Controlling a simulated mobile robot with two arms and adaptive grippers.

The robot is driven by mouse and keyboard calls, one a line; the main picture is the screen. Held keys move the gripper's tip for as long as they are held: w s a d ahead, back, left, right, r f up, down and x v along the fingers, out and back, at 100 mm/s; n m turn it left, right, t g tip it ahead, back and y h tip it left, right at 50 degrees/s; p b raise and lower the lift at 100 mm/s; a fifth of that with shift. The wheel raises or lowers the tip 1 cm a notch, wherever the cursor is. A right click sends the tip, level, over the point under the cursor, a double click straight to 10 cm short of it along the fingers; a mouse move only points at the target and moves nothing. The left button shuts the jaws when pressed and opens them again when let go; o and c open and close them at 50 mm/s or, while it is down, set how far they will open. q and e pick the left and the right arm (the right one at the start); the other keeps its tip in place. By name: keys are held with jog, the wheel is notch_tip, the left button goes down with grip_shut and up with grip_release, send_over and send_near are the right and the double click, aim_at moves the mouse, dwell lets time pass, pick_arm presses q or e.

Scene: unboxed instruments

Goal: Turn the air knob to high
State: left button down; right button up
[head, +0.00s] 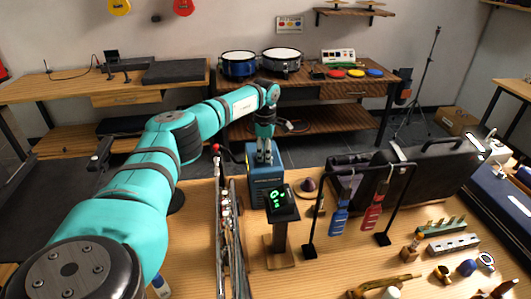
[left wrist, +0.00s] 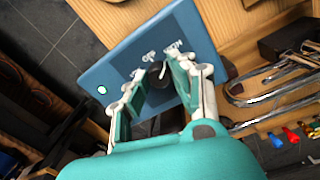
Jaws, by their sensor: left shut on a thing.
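The blue box (head: 268,188) stands on the wooden bench beyond a small stand with green digits. In the left wrist view its blue panel (left wrist: 120,62) carries white lettering, a small white light (left wrist: 101,90) and a dark round knob (left wrist: 154,72). The lettering is too small and tilted to read surely. My left gripper (head: 264,158) reaches down onto the top of the box. In the left wrist view its two fingers (left wrist: 158,76) sit on either side of the knob, shut on it. The knob's pointer direction cannot be told. My right gripper is in neither view.
The digit display (head: 281,203) stands just in front of the box. Long metal instruments (head: 232,245) lie to its left. A black rack with blue and red brushes (head: 341,212) stands to the right. Drums (head: 281,59) sit on the far table.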

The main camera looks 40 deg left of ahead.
pick_arm(q)
jog(key=shift+m, duration=0.4)
jog(key=c, duration=1.1)
grip_release()
notch_tip(320, 180, up, 12)
jog(key=shift+s, duration=0.25)
jog(key=shift+d+r, duration=0.1)
